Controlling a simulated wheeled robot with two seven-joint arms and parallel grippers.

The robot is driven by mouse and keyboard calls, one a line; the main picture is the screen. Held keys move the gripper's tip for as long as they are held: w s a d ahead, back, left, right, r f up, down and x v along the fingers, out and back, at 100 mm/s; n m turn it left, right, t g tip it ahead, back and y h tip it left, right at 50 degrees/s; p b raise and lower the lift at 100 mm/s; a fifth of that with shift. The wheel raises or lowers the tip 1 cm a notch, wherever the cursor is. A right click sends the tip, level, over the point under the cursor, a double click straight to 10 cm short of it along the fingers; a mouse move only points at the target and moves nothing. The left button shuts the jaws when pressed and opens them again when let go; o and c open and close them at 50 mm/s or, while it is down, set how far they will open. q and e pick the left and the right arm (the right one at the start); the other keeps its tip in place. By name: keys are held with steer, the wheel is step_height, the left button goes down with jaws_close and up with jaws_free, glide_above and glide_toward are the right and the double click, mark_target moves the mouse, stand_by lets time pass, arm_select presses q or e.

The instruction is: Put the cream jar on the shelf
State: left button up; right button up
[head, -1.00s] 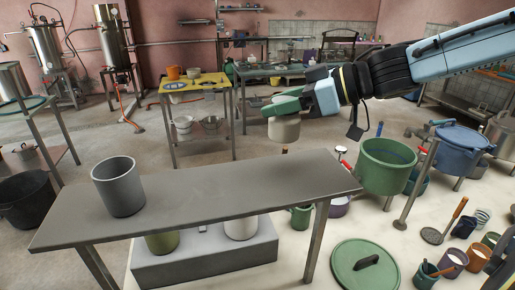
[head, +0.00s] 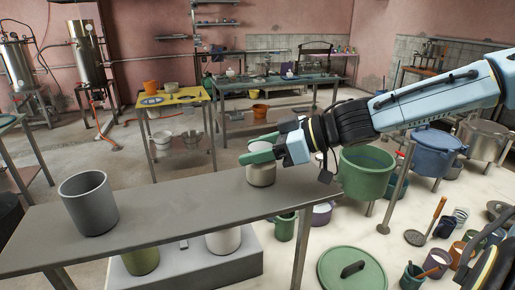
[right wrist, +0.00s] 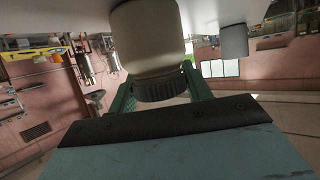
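The cream jar (head: 262,174) is a small, pale beige jar. My right gripper (head: 262,150) has its green fingers around the jar's upper part. In the right wrist view the jar (right wrist: 148,40) sits between the green fingers (right wrist: 160,95), with its dark ribbed cap toward the gripper. The jar looks upright over the right part of the long grey bench top (head: 180,215), the only shelf-like surface close by. I cannot tell whether its base touches the top.
A grey cup (head: 88,205) stands on the bench's left part, also seen in the right wrist view (right wrist: 233,40). The bench top between cup and jar is clear. A green pot (head: 366,175) stands right of the bench; a green lid (head: 352,270) lies on the floor.

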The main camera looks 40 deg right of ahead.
steer(key=o, duration=0.3)
steer(key=shift+o, duration=0.2)
steer(key=shift+r, duration=0.1)
steer(key=shift+s+d+r, duration=0.2)
steer(key=shift+r, duration=0.05)
steer(key=p+v, duration=0.1)
steer(key=v, duration=1)
steer(key=shift+s+d, duration=0.15)
